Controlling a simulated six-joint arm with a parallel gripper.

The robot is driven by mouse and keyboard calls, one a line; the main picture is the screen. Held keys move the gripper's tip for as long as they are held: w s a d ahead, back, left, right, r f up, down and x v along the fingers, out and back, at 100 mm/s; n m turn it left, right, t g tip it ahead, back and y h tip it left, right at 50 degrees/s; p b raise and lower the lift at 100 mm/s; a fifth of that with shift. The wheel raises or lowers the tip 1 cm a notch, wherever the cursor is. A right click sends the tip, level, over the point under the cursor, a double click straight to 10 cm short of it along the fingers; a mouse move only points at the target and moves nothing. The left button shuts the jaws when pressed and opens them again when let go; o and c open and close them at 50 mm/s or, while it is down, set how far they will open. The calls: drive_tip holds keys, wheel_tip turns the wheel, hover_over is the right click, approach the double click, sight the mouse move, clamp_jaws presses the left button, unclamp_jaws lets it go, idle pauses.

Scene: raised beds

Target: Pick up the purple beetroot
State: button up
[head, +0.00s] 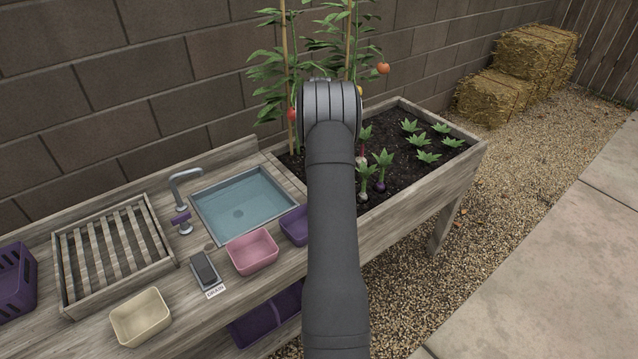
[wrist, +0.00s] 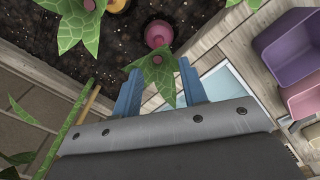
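The purple beetroot (head: 380,186) stands in the dark soil of the raised bed, with green leaves above it, just right of my arm in the head view. A pinkish-red root (wrist: 158,34) with green leaves shows in the wrist view; I cannot tell if it is the same plant. My gripper (wrist: 158,86) is open, its two blue fingers apart, with a leaf tip between or beneath them. Nothing is seen held. In the head view my arm hides the gripper and part of the bed.
Several leafy plants (head: 427,157) stand to the right. Tomato plants on canes (head: 287,70) rise behind. A sink (head: 243,205), a pink bin (head: 252,251) and a purple bin (head: 294,226) lie left.

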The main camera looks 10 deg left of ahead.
wheel_tip(320, 180, down, 9)
drive_tip(key=shift+w+a+f, duration=0.15)
drive_tip(key=shift+f, duration=0.05)
clamp_jaws()
idle(0.4)
